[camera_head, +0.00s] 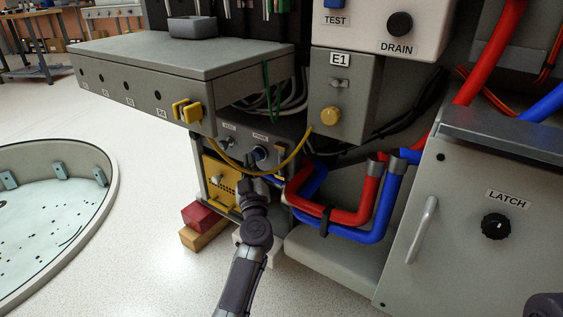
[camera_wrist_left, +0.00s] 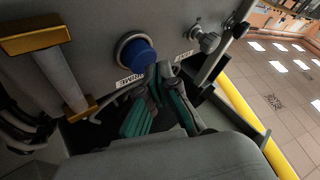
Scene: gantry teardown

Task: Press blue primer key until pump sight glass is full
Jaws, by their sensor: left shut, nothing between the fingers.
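My left gripper (camera_head: 249,178) is shut and empty just in front of the panel. In the left wrist view its fingertips (camera_wrist_left: 163,70) are close beside the key; I cannot tell whether they touch it. I cannot make out the pump sight glass or its level.
A yellow hose (camera_head: 250,172) loops across the panel. Red pipes (camera_head: 345,215) and blue pipes (camera_head: 380,225) run close on the right. A metal knob (camera_wrist_left: 205,40) sits beside the key.

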